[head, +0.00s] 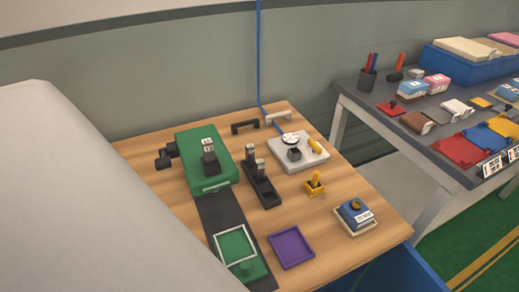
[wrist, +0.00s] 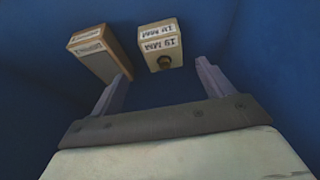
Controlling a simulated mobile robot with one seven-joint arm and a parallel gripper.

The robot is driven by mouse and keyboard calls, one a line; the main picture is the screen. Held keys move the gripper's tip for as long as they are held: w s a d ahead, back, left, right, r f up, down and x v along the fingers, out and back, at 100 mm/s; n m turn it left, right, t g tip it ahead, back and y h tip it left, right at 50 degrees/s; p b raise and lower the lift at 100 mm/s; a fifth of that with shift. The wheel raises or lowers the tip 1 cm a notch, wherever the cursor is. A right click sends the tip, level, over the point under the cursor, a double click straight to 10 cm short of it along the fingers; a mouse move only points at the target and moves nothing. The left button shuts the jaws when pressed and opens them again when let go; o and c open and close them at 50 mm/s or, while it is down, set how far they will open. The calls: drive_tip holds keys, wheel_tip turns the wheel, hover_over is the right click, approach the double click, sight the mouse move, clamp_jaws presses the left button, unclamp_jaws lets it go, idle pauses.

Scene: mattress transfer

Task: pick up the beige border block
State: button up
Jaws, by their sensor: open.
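In the wrist view, a beige block (wrist: 157,36) with white printed labels and a dark round knob lies in a dark blue space, right of top centre. It looks like the beige border block, but I cannot read its label. My gripper (wrist: 160,76) is open, its two pale purple fingers wide apart. The beige block is beyond the fingertips, between them in the picture, and nothing is held. My gripper does not show in the head view.
A brown block (wrist: 98,52) with a white label lies left of the beige one, beyond the left finger. In the head view, a blue bin (head: 385,272) stands by the wooden table (head: 335,265). That table holds a green machine (head: 190,155), a purple tray (head: 291,247) and a blue-topped block (head: 355,216).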

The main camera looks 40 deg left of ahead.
drive_tip(key=shift+w+a+f, duration=0.1)
drive_tip(key=shift+a+f, duration=0.2)
drive_tip(key=shift+f, duration=0.2)
drive_tip(key=shift+s+p+x, duration=0.1)
drive_tip(key=shift+p+x, duration=0.15)
drive_tip(key=shift+x, duration=1.35)
drive_tip(key=shift+s+p+x, duration=0.15)
drive_tip(key=shift+p+x, duration=0.05)
drive_tip(key=shift+x, duration=1.4)
drive_tip(key=c, duration=1.1)
drive_tip(key=shift+r, duration=0.15)
